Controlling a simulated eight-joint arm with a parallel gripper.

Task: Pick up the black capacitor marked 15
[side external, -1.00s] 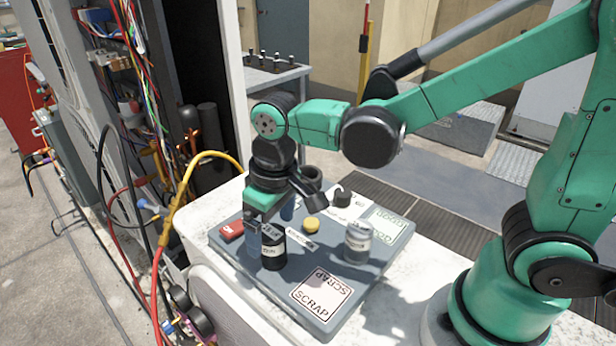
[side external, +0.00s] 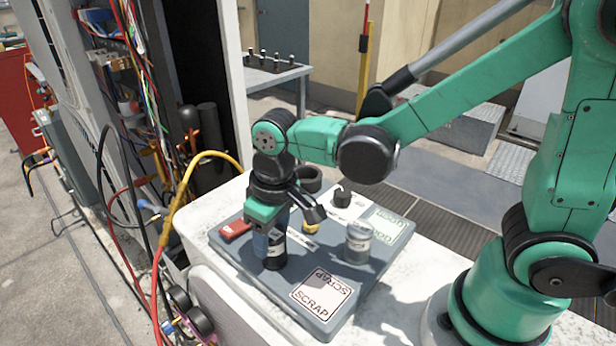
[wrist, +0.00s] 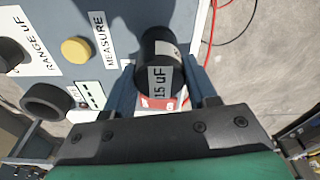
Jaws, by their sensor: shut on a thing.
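The black capacitor (wrist: 157,52) has a white label reading 15 uF in the wrist view. It stands upright on the grey panel (side external: 262,297) in the side view, where the capacitor (side external: 275,255) is partly hidden by the fingers. My gripper (side external: 270,243) has come down over it from above. In the wrist view the two blue-grey fingers of my gripper (wrist: 163,75) lie on either side of the capacitor, shut on it. I cannot see a gap between its base and the panel.
A silver capacitor (side external: 357,245) stands to the right on the panel. A yellow button (wrist: 76,50) marked MEASURE and a black knob (side external: 342,196) are close by. A SCRAP square (side external: 321,292) lies in front and a GOOD square (side external: 389,224) at the back right. A yellow hose (side external: 178,200) runs at left.

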